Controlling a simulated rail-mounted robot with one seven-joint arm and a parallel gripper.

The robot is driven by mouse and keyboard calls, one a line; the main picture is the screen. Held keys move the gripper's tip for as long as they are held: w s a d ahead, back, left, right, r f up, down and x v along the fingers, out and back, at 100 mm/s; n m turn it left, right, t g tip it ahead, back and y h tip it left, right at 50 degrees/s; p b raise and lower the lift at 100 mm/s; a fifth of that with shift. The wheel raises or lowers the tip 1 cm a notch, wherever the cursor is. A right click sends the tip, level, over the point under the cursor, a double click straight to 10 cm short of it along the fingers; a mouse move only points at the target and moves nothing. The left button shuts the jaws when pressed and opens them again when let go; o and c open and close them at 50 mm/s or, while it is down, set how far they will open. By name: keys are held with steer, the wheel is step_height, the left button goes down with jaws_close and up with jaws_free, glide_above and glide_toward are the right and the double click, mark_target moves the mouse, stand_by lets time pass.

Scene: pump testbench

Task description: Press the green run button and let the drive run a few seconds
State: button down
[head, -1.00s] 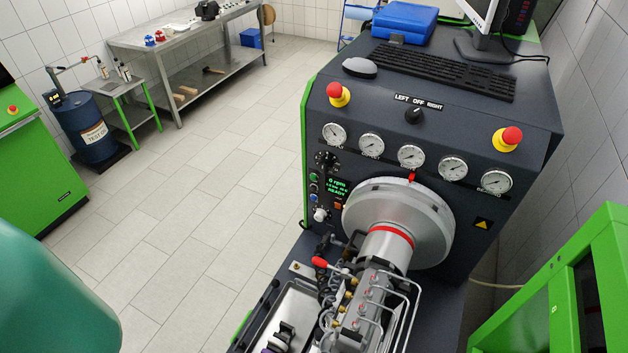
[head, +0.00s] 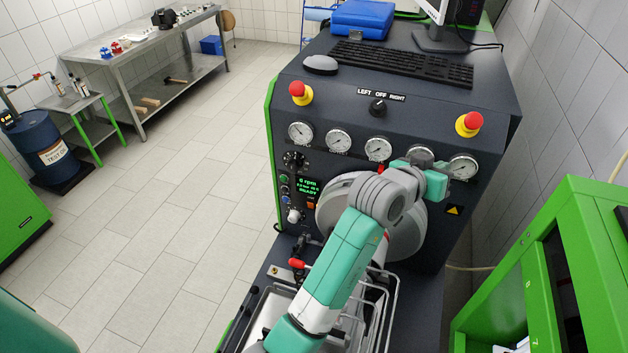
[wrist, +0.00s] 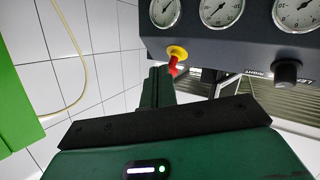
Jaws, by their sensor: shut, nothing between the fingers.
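The small push buttons (head: 284,190) sit in a column at the left of the drive's front panel, left of the display. The upper one looks green (head: 284,179), though it is very small. The display (head: 306,187) shows green text that seems to read 0 rpm and READY. My gripper (wrist: 160,85) is shut and empty in the wrist view. In the head view my arm reaches across the bench, its end in front of the right-hand gauges, well right of the buttons. The fingers cannot be made out there.
Red emergency stops stand on yellow bases at left (head: 300,92) and right (head: 469,124); the right one shows near my fingers in the wrist view (wrist: 176,58). A selector knob (head: 378,107) lies between them. My arm partly hides the round flywheel (head: 333,205). A green cabinet (head: 570,270) stands right.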

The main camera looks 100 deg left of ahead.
mark_target(284, 179)
steer(key=s+a+f+n+g+h, duration=0.1)
steer(key=s+a+f+n+g, duration=0.15)
steer(key=s+f, duration=0.6)
steer(key=s+a+f+n+g+h+b, duration=0.1)
steer(key=s+a+f+n, duration=0.4)
steer(key=s, duration=0.7)
steer(key=s+a+f+n+g, duration=0.1)
steer(key=s+f+n+g, duration=0.1)
steer(key=s+f, duration=0.7)
steer(key=s+d+f+n+h, duration=0.1)
steer(key=s+d+f+n, duration=0.1)
steer(key=s, duration=0.5)
steer(key=s+d+f+n, duration=0.1)
steer(key=s+f, duration=0.4)
steer(key=s, duration=0.1)
steer(key=shift+s+d+n+g+h+b, duration=0.3)
steer(key=shift+s+d+n+g+h, duration=0.05)
steer(key=shift+g+h, duration=0.1)
steer(key=a+b, duration=0.8)
steer(key=shift+w+a+b, duration=0.35)
steer(key=shift+a+b, duration=0.05)
